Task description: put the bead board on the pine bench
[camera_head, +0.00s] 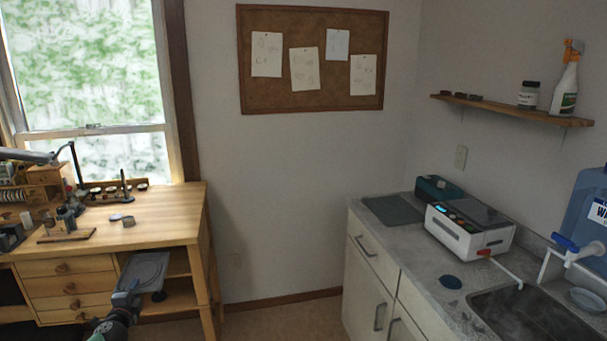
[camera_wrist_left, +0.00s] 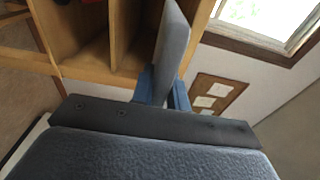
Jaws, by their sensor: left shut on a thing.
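The grey bead board (camera_head: 149,268) is in the grip of my left gripper (camera_head: 129,291), in front of the open shelf part of the pine bench (camera_head: 160,216). The board is below the level of the bench top. In the left wrist view the board (camera_wrist_left: 174,45) stands up edge-on between the blue fingers of the left gripper (camera_wrist_left: 162,91). Behind it are the bench's wooden compartments (camera_wrist_left: 88,50). I cannot tell whether the board touches the bench. My right gripper is not in view.
Small tools, a block (camera_head: 66,233) and a lamp (camera_head: 28,155) crowd the left and back of the bench top. Its right part is mostly clear, with a small round tin (camera_head: 128,220) near the middle. A grey counter (camera_head: 420,262) stands at the right.

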